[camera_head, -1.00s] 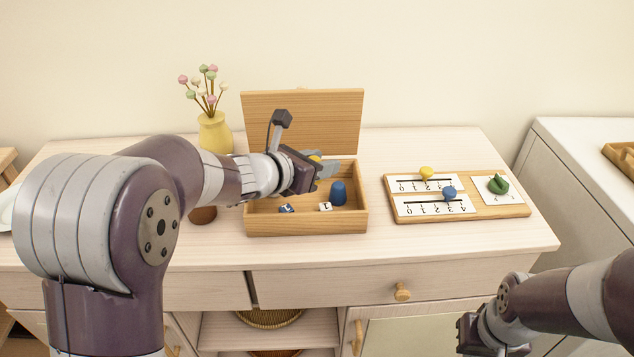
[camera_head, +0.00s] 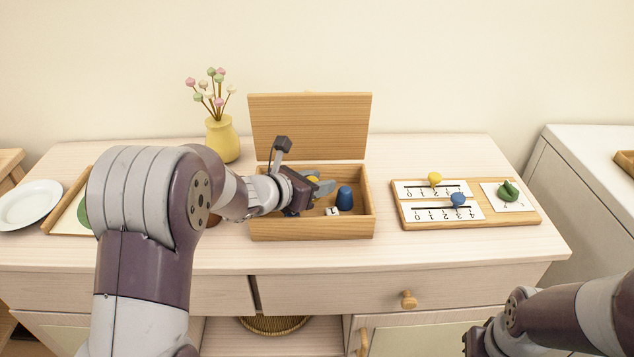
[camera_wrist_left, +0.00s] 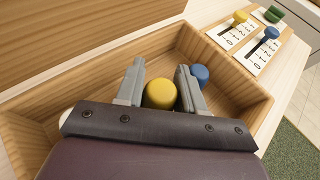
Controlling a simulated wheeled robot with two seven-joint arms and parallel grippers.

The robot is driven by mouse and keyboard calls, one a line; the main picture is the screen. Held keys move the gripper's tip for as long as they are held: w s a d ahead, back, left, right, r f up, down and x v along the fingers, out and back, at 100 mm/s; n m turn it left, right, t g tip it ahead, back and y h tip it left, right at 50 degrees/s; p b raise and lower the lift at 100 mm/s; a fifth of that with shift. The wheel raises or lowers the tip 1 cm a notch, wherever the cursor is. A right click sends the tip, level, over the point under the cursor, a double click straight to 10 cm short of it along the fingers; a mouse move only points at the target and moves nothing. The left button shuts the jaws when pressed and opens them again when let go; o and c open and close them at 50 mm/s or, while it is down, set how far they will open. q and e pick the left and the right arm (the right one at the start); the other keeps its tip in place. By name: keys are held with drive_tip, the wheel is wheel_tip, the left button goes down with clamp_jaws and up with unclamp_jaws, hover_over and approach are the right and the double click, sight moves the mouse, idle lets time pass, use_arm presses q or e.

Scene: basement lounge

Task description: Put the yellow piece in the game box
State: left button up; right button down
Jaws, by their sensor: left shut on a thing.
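The game box (camera_head: 310,230) is an open wooden box with its lid raised at the back. My left gripper (camera_head: 320,184) is low inside it, fingers shut on the yellow piece (camera_head: 313,180), mostly hidden by the gripper in the head view. In the left wrist view the round yellow top (camera_wrist_left: 160,94) sits between the two grey fingers, within the box walls. I cannot tell whether its base touches the box floor. A blue piece (camera_head: 344,198) stands in the box just right of the fingers. My right gripper (camera_head: 478,341) is at the bottom edge, its fingers not clear.
A white die (camera_head: 332,211) lies in the box. Right of it is a wooden score board (camera_head: 470,222) with a yellow peg (camera_head: 435,179), a blue peg (camera_head: 458,200) and a green piece (camera_head: 508,190). A yellow vase (camera_head: 223,140) stands behind left; a white plate (camera_head: 30,204) is far left.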

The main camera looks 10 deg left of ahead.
use_arm(q)
drive_tip(key=shift+f+b, duration=0.4)
drive_tip(key=shift+b, duration=0.05)
drive_tip(key=o, duration=0.7)
drive_tip(key=shift+o, duration=0.2)
drive_tip(key=shift+r, duration=0.1)
drive_tip(key=shift+r+p, duration=0.25)
drive_tip(key=shift+p, duration=0.15)
drive_tip(key=shift+s+a+r+p, duration=0.25)
drive_tip(key=shift+s+r+p, duration=0.1)
drive_tip(key=shift+r+p, duration=0.3)
drive_tip(key=v, duration=1.1)
drive_tip(key=shift+p, duration=0.45)
drive_tip(key=shift+s+f, duration=0.1)
drive_tip(key=shift+f, duration=0.05)
